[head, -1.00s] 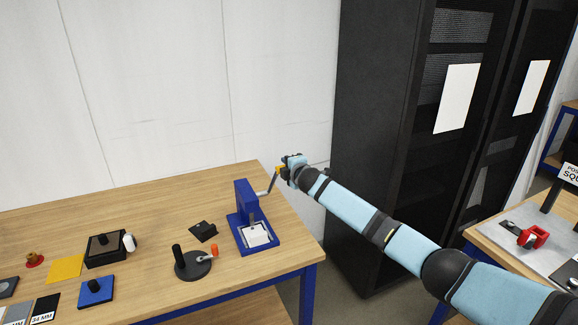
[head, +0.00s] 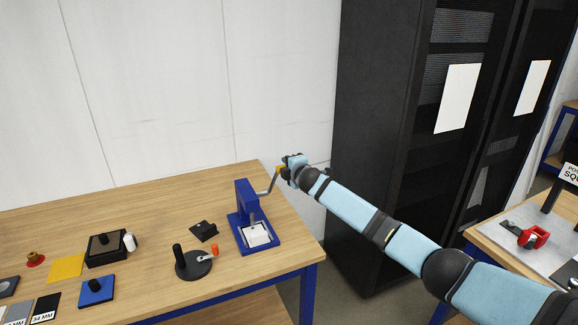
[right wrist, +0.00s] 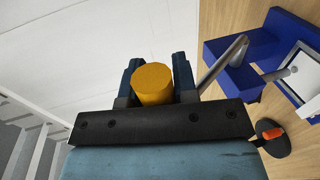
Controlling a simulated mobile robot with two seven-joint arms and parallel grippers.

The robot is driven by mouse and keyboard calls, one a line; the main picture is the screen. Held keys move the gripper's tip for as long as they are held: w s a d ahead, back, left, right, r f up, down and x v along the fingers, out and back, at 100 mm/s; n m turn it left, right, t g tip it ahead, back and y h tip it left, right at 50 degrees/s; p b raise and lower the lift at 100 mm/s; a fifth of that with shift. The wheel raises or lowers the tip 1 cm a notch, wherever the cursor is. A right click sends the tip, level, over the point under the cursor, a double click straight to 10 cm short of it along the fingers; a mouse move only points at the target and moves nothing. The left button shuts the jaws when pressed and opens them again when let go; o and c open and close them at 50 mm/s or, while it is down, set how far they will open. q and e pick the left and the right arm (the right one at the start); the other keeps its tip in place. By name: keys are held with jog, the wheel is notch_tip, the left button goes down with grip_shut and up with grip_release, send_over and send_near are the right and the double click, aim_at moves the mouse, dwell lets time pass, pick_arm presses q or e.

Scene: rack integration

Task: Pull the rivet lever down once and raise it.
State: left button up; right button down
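The blue rivet press (head: 246,203) stands near the right end of the wooden table, with a white block (head: 256,234) on its base. Its grey lever (head: 270,184) rises to the right and ends in a yellow knob. My right gripper (head: 283,170) is at the lever's end. In the right wrist view the yellow knob (right wrist: 153,84) sits between the two fingers of the right gripper (right wrist: 157,72). The fingers flank the knob closely on both sides. The lever (right wrist: 222,64) runs from there to the blue press (right wrist: 262,45). My left gripper is in neither view.
A black disc with a post and orange-tipped crank (head: 193,264) stands left of the press, beside a small black block (head: 203,231). More parts lie on the table's left side. A tall black rack (head: 380,130) stands behind my right arm.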

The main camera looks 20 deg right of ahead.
jog(key=c, duration=1.1)
grip_release()
jog(key=shift+f, duration=0.15)
jog(key=shift+o, duration=1.1)
jog(key=shift+w, duration=0.1)
jog(key=b+v, duration=0.2)
jog(key=v, duration=1.1)
jog(key=shift+s, duration=0.4)
